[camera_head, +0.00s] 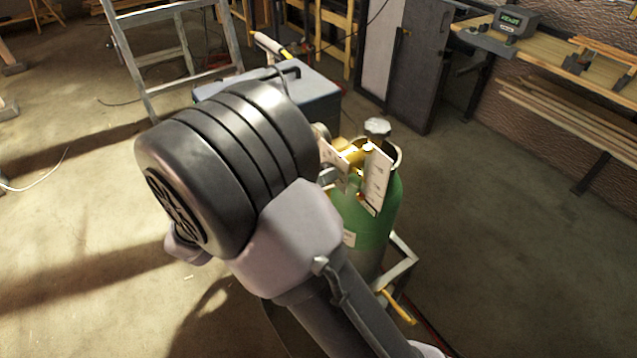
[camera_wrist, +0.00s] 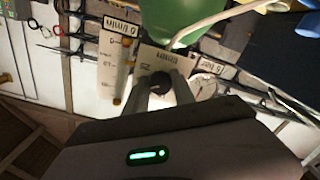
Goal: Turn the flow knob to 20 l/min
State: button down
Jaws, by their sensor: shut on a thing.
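The flow knob (camera_wrist: 159,83) is small and dark, in front of a white plate marked l/min (camera_wrist: 150,58) in the wrist view. My gripper (camera_wrist: 160,86) has a finger on each side of it and is shut on it. A white scale plate (camera_wrist: 107,72) with a flow tube stands left of the knob; its reading is too small to tell. A round gauge (camera_wrist: 203,86) sits to the right by a plate marked bar. In the head view the brass regulator (camera_head: 352,155) is on a green gas cylinder (camera_head: 375,222); my wrist hides the knob there.
The cylinder stands in a metal cart frame (camera_head: 404,262) with a yellow part low at its side. A grey cabinet (camera_head: 318,90) and a stepladder (camera_head: 118,45) stand behind. A workbench (camera_head: 540,55) is at upper right. The floor at right is clear.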

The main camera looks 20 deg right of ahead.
jog(key=shift+f+m+b, duration=0.1)
jog(key=shift+m+b, duration=0.4)
jog(key=shift+m, duration=0.3)
jog(key=c, duration=1.1)
grip_release()
jog(key=p+v, duration=0.5)
jog(key=v, duration=1.2)
jog(key=shift+a, duration=0.2)
